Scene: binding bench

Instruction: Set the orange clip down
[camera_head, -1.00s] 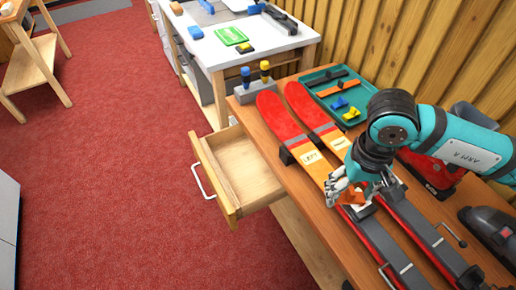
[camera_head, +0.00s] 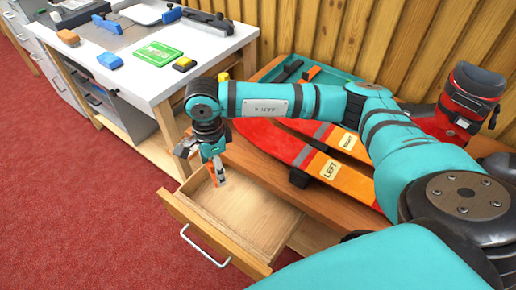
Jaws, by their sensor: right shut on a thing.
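My right gripper (camera_head: 214,168) points down over the open drawer (camera_head: 250,210), near its back left corner. It is shut on the orange clip (camera_head: 217,177), a small orange piece that shows between and below the fingertips. The fingers partly hide the clip. I cannot tell whether the clip touches the drawer floor. The rest of the drawer floor that shows is bare wood. My left gripper is not in view.
Two red and orange skis lie on the wooden bench, tagged LEFT (camera_head: 329,170) and RIGHT (camera_head: 347,141). A red ski boot (camera_head: 465,105) stands at the right.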

